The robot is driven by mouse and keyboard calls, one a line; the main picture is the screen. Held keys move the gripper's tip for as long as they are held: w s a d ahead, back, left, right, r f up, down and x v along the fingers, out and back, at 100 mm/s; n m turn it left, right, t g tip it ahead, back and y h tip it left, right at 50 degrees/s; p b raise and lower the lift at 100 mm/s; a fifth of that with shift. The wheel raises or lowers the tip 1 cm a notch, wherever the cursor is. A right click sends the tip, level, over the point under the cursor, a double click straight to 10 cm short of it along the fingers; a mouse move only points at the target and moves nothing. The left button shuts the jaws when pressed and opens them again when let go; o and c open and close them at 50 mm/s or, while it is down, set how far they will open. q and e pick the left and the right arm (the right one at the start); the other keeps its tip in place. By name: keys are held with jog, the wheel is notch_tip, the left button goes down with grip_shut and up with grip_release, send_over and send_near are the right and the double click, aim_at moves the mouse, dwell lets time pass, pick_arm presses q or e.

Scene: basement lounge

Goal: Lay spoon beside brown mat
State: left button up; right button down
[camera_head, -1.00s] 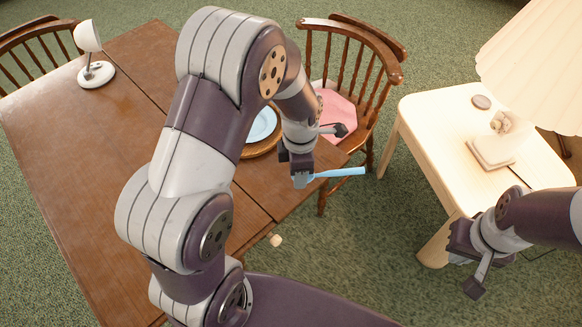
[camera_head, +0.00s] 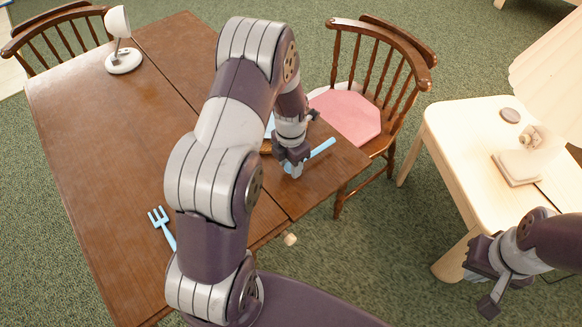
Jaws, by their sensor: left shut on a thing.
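My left gripper (camera_head: 291,167) is shut on the light blue spoon (camera_head: 323,148). The spoon's handle points up and right from the jaws, and its other end is largely hidden by the gripper. In the picture it lies over the right corner of the wooden table (camera_head: 110,180); I cannot tell whether it touches the top. The brown mat (camera_head: 266,147) is mostly hidden behind my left arm, just left of the gripper, with a sliver of a light blue plate (camera_head: 270,126) on it. My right gripper (camera_head: 481,292) is open and empty, beside the pale side table.
A light blue fork (camera_head: 161,224) lies on the table left of my arm. A white lamp (camera_head: 121,45) stands at the far left. A chair with a pink cushion (camera_head: 348,116) is close behind the spoon. The pale side table (camera_head: 455,130) holds a book (camera_head: 517,168).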

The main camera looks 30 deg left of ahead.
pick_arm(q)
notch_tip(320, 180, down, 2)
jog(key=shift+w+f, duration=0.1)
jog(key=shift+f, duration=0.1)
jog(key=shift+f, duration=0.1)
jog(key=o, duration=1.1)
notch_tip(320, 180, up, 12)
jog(key=s+d+r+m, duration=0.1)
jog(key=s+m, duration=0.3)
jog(key=m, duration=0.6)
jog(key=s+d+r+m+t, duration=0.1)
jog(key=s+d+m, duration=0.3)
jog(key=m, duration=0.7)
jog(key=s+d+r+m, duration=0.2)
jog(key=s+m, duration=0.4)
jog(key=m, duration=0.4)
jog(key=shift+d+r+m, duration=0.2)
jog(key=shift+d+m, duration=0.1)
jog(key=shift+d, duration=0.3)
jog(key=shift+w, duration=0.1)
